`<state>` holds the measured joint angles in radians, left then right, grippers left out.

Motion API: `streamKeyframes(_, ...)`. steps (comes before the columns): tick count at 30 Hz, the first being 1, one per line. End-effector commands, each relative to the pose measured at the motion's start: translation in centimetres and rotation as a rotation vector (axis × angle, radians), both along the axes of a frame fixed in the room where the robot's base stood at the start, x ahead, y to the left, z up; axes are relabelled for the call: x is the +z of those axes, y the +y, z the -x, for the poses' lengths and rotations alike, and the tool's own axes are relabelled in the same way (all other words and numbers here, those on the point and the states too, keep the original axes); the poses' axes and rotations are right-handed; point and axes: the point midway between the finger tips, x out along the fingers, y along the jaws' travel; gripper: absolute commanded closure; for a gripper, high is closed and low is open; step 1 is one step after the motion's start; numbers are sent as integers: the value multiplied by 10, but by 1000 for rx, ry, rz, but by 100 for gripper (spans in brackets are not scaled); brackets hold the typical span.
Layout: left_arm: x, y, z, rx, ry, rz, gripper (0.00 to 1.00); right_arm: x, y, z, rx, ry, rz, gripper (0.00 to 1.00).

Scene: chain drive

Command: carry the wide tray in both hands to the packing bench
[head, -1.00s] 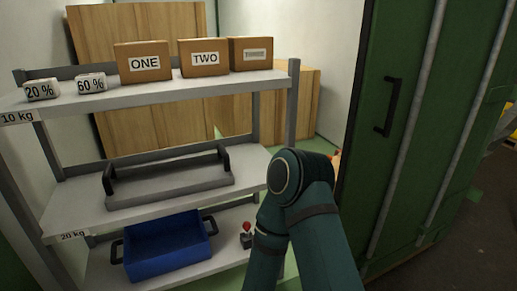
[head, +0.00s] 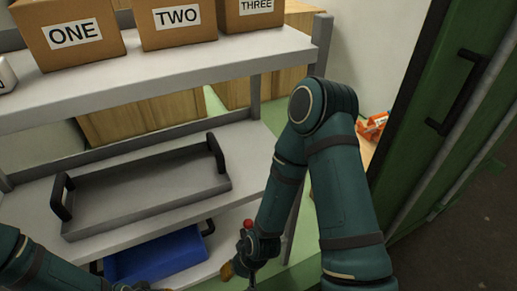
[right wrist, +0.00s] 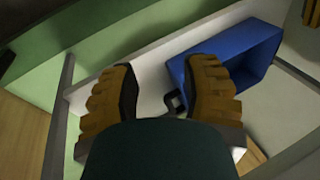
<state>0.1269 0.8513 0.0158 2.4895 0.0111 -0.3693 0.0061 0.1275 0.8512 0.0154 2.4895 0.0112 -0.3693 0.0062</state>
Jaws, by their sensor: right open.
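The wide grey tray (head: 150,190) with upright black handles at both ends rests on the middle shelf. A blue tray (head: 158,257) sits on the bottom shelf, partly hidden by the shelf above. It also shows in the right wrist view (right wrist: 262,45). My right gripper (right wrist: 165,75) is open with empty jaws, at bottom-shelf height, close to the blue tray's black handle (right wrist: 174,101). In the head view the right gripper (head: 232,269) is partly cut off. My left arm enters at bottom left; only a sliver near its hand shows at the lower edge.
Boxes marked ONE (head: 72,33), TWO (head: 174,21) and THREE (head: 254,12) stand on the top shelf. A red-knobbed item (head: 248,224) is partly behind my right wrist. The shelf post (head: 318,45) and green door (head: 440,150) bound the right side.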

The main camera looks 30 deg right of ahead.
Motion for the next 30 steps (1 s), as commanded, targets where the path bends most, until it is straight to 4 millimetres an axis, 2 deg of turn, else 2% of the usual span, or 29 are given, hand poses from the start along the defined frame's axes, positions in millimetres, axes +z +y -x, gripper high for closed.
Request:
streamKeyframes(12,1,0,1,1,1,-1,100,1,0,1,1,1,0,54)
streamKeyframes(14,1,0,1,1,1,-1,100,1,0,1,1,2,0,36)
streamKeyframes(25,-14,-1,5,-7,11,2,100,-32,-23,20,-60,114,-40,36)
streamKeyframes(30,-15,-1,6,-9,13,2,100,-5,-35,-9,-40,79,-60,36)
